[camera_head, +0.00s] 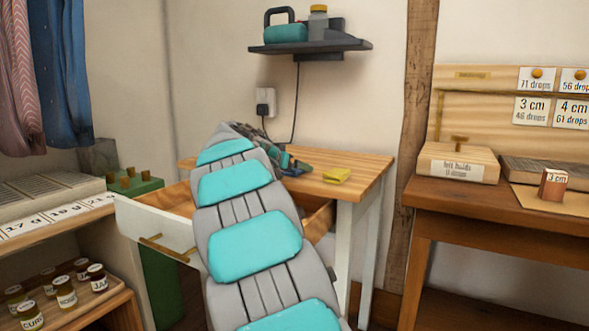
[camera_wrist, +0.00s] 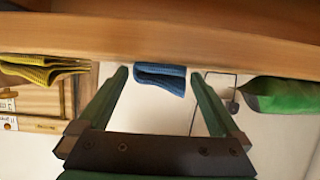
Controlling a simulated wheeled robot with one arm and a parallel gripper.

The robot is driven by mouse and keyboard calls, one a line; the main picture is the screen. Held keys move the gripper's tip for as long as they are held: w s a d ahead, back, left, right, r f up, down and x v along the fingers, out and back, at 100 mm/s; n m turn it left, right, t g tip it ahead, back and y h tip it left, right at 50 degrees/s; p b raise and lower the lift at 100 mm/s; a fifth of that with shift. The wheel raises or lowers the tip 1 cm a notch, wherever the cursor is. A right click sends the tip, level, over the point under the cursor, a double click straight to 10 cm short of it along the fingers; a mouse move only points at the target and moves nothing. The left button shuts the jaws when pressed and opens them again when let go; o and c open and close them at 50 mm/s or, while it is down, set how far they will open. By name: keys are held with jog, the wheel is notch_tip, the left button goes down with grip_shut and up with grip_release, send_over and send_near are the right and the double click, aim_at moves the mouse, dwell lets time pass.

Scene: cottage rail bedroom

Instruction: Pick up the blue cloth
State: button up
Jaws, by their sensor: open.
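The blue cloth (camera_wrist: 160,79) is a small folded piece at the edge of a wooden surface in the wrist view, which looks upside down. It shows between and beyond the fingertips of my gripper (camera_wrist: 160,73). The fingers are spread and nothing is held between them. In the head view my gripper (camera_head: 296,166) is low over the wooden desk (camera_head: 362,165), left of a yellow cloth (camera_head: 337,175). I cannot clearly make out the blue cloth there, as my arm and gripper cover that part of the desk.
The yellow cloth (camera_wrist: 42,70) and a green item (camera_wrist: 283,95) flank the blue cloth in the wrist view. The desk's white-fronted drawer (camera_head: 158,232) stands open behind my arm. A wall shelf (camera_head: 311,46) hangs above. A workbench (camera_head: 470,205) stands right, jars (camera_head: 65,292) left.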

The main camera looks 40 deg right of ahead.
jog(key=shift+c, duration=0.2)
jog(key=c, duration=1.4)
